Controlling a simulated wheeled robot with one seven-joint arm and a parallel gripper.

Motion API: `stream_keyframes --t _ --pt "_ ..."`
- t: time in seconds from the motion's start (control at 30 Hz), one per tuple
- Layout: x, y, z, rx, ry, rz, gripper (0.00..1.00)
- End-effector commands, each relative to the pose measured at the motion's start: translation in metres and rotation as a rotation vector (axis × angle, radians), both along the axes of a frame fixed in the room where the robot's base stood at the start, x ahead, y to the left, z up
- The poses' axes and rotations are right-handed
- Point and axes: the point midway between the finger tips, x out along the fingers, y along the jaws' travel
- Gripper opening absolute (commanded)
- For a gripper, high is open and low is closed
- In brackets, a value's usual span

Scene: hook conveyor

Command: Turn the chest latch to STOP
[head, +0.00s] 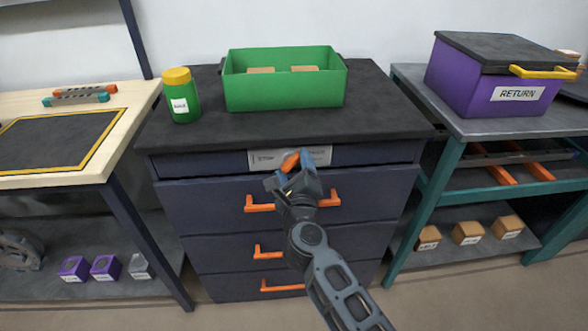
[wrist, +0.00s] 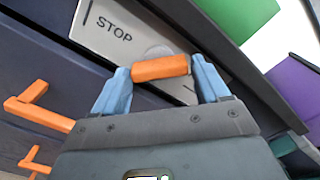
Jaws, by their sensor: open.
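The latch is an orange bar (head: 291,162) on a pale plate (head: 262,159) at the top of the dark chest (head: 172,168). The plate reads STOP on the left; its right-hand lettering is too small to read. In the wrist view the latch (wrist: 160,67) lies between the blue fingertips, tilted slightly, with a pale round hub behind it. My gripper (head: 292,174) is open at the latch, one finger at each end of the bar in the wrist view (wrist: 163,80). I cannot tell whether the fingers touch it. My gripper hides part of the plate.
Orange drawer handles (head: 260,207) stick out below the latch. A green bin (head: 285,95) with brown blocks and a yellow-lidded green jar (head: 181,95) stand on the chest top. A purple RETURN box (head: 470,80) is on the right table. A wooden-edged table (head: 125,105) stands left.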

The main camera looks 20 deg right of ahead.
Motion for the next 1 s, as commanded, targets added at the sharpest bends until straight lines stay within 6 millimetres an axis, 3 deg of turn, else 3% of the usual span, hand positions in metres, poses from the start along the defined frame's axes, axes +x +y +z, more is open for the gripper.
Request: stream_keyframes --t 0.17,0.6,1.0 --pt "0.0 -0.0001 0.0 0.0 0.0 0.0 0.74" --pt "-0.0003 0.0 -0.0001 -0.001 0.0 0.0 0.33" --pt "-0.0004 -0.0009 0.0037 -0.092 0.031 -0.001 0.33"
